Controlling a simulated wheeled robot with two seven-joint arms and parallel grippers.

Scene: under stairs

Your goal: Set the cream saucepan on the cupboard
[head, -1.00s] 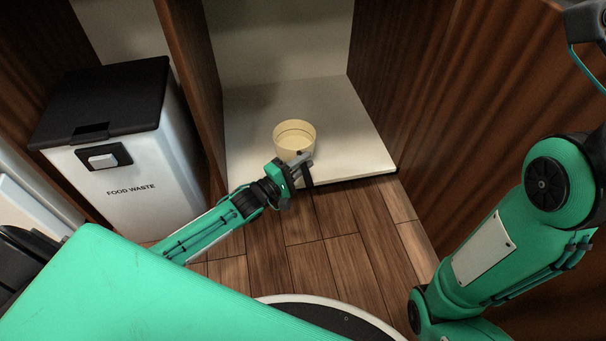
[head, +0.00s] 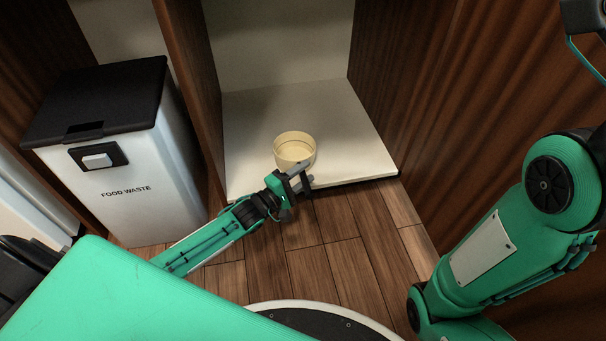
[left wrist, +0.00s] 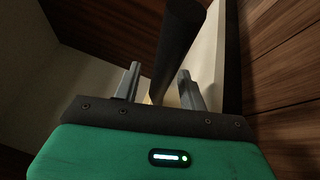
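The cream saucepan (head: 295,148) is round and looks empty. It appears upright over the front part of the cupboard's white floor panel (head: 350,115); its contact with the panel is hidden. My left gripper (head: 303,178) is at its near side, by the panel's front edge. In the left wrist view a dark bar, apparently the saucepan's handle (left wrist: 178,45), runs between the two grey fingers (left wrist: 157,88). The fingers stand apart, with a gap at the left finger. My right arm is at the right; its gripper cannot be made out.
Brown wooden side walls (head: 188,85) close in the cupboard on the left and right. A white food waste bin (head: 140,195) with a black lid stands to the left. The panel behind and right of the saucepan is bare. Wooden floor (head: 335,240) lies in front.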

